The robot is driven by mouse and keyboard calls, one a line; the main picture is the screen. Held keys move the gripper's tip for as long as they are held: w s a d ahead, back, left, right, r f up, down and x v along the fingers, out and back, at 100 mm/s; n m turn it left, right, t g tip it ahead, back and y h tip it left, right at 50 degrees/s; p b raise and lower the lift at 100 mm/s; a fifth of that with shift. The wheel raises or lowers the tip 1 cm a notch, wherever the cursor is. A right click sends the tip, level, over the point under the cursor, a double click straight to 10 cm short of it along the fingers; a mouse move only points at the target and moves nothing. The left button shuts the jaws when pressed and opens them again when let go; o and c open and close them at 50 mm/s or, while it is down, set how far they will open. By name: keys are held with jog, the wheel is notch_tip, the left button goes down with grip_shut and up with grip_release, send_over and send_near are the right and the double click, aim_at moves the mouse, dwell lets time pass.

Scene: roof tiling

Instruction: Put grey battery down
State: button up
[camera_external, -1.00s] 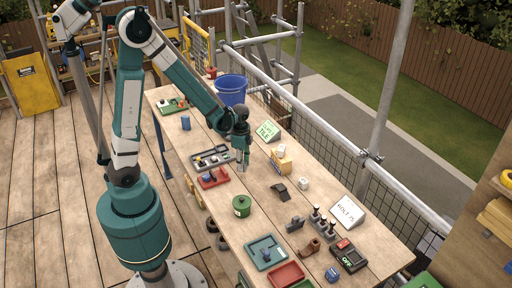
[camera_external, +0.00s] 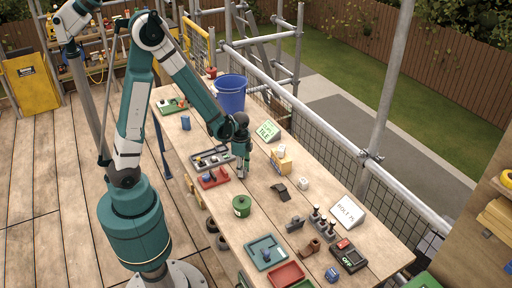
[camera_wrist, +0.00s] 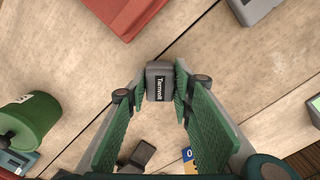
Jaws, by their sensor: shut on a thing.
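A grey battery (camera_wrist: 159,82) with a black label reading "Tarnvolt" is between the two green pads of my gripper (camera_wrist: 158,88) in the wrist view. My gripper is shut on it. In the external view my gripper (camera_external: 242,172) points down over the middle of the wooden bench (camera_external: 262,206); the battery is too small to make out there. I cannot tell whether the battery touches the bench.
A red tray (camera_external: 213,178) and a grey compartment tray (camera_external: 211,158) lie left of my gripper. A green pot (camera_external: 241,206) stands nearer the camera. A yellow box (camera_external: 281,162) and a green sign (camera_external: 267,131) stand to the right. Bare wood surrounds the gripper.

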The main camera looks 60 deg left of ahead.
jog(key=shift+f, duration=0.3)
jog(key=o, duration=1)
jog(key=shift+r, duration=0.25)
jog(key=shift+r+p, duration=0.85)
jog(key=shift+r, duration=5.15)
